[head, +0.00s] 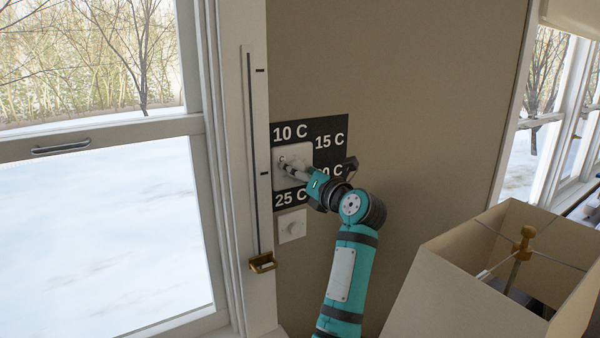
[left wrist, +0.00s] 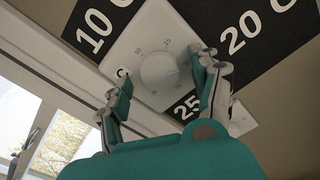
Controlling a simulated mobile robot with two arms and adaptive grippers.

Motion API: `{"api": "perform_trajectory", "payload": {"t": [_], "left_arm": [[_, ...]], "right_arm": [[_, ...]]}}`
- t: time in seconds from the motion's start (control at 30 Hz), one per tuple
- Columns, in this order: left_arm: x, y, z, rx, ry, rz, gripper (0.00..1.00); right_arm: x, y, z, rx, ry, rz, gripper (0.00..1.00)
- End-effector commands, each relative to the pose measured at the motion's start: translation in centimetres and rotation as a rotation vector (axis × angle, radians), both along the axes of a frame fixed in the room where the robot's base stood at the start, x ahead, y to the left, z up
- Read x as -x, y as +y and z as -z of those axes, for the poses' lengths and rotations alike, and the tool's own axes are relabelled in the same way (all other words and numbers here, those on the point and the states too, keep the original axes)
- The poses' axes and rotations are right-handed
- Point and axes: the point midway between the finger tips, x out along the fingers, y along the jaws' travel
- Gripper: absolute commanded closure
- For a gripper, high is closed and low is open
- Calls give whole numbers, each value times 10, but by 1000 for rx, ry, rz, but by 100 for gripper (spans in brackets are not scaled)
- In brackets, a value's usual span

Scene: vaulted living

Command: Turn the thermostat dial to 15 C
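The thermostat is a pale square plate (head: 303,154) on the wall, over a dark panel (head: 328,127) lettered 10 C, 15 C, 20 C (partly hidden) and 25 C. Its round white dial (left wrist: 158,71) shows in the left wrist view, with small numbers around it; I cannot read where it points. My left gripper (head: 284,164) reaches the plate and mostly hides the dial in the head view. In the left wrist view the gripper (left wrist: 161,66) is open, one finger on each side of the dial. I cannot tell whether either finger touches it. My right gripper is not in view.
A small plate with a round knob (head: 292,227) is below the panel. A vertical slotted track with a brass piece (head: 262,263) runs on the window frame at left. A lampshade (head: 440,290) stands at lower right. The wall above the panel is bare.

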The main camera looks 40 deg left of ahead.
Motion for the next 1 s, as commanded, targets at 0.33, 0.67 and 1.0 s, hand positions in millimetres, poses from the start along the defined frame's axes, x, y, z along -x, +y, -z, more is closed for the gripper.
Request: {"api": "perform_trajectory", "payload": {"t": [0.33,0.67,1.0], "left_arm": [[0,0,0,0,0,0,84],[0,0,2,10,-33,1,90],[-1,-1,8,70,-239,2,90]], "right_arm": [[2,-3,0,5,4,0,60],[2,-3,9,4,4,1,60],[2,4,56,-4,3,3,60]]}}
